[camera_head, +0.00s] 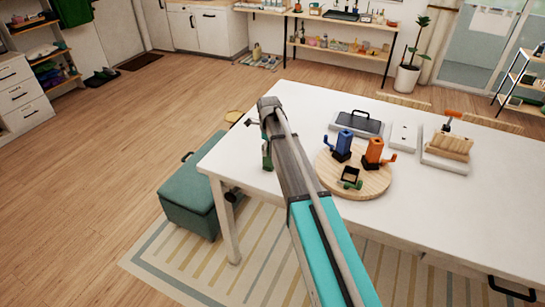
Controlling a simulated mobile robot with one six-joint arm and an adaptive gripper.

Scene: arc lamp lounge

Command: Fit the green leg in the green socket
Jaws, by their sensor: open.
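An empty-looking green socket (350,178) sits at the front of a round wooden board (376,187) on the white table. A small dark green piece (266,155), which looks like the green leg, shows at the table's left end, partly hidden by my arm. My arm reaches from the bottom of the picture up over the table's left part, left of the board.
A blue piece (345,142) and an orange piece (373,151) stand upright on the board behind the socket. Behind are a grey tray (341,126), a white box (404,137) and a wooden block holder (447,152). A green bench (190,190) stands left of the table. The table's right front is clear.

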